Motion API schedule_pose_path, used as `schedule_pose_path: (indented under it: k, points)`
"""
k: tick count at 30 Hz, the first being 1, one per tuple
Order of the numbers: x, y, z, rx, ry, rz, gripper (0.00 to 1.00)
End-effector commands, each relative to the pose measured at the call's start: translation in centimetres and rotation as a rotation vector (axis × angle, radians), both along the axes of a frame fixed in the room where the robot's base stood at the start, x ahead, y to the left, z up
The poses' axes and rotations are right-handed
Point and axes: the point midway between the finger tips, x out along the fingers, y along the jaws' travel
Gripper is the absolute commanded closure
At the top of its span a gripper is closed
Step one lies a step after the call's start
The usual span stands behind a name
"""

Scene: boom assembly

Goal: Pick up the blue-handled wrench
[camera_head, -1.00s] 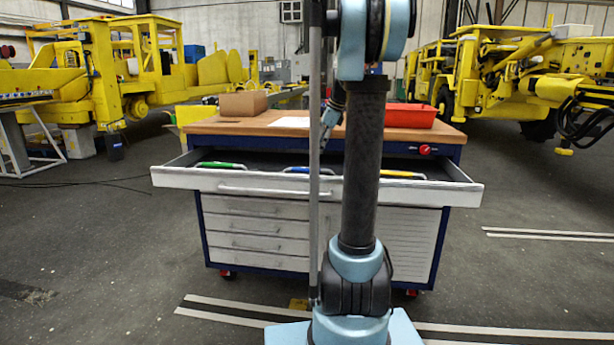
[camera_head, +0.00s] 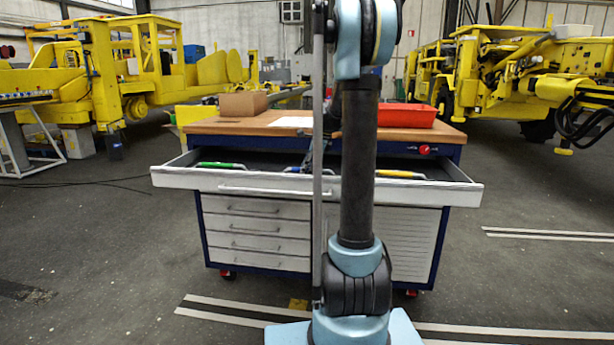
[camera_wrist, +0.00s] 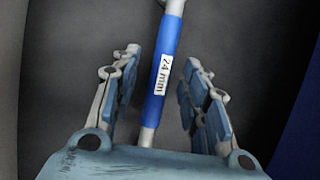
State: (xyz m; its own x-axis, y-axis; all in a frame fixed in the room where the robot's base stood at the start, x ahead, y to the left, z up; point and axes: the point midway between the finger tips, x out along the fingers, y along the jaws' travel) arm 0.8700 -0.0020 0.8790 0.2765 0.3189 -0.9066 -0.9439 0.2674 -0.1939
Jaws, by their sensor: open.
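The blue-handled wrench (camera_wrist: 160,80) lies in the open drawer, with a white "24 mm" label on its handle. In the wrist view it runs nearly upright through the middle, and its far end is cut off at the top. My gripper (camera_wrist: 160,75) is open, with one finger on each side of the handle and a visible gap on both sides. I cannot tell the height between the fingers and the wrench. In the head view the wrench (camera_head: 297,169) is a small blue piece, partly hidden by my arm.
The open drawer (camera_head: 255,183) belongs to a blue and grey cabinet. A green-handled tool (camera_head: 218,165) lies left in it and a yellow-handled tool (camera_head: 400,174) right. A cardboard box (camera_head: 243,104) and a red tray (camera_head: 407,115) stand on the wooden top.

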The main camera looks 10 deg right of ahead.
Motion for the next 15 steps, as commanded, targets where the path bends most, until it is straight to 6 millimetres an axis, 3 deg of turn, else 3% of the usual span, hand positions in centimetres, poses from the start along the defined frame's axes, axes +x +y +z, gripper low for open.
schedule_pose_path:
  k: [8, 14, 15]
  points:
    - [0.11, 0.12, -0.38, 0.0, 0.0, 0.0, 0.59]
    - [0.11, 0.12, -0.36, 0.0, 0.0, 0.0, 0.99]
    - [0.11, 0.12, -0.36, 0.0, 0.0, 0.0, 1.0]
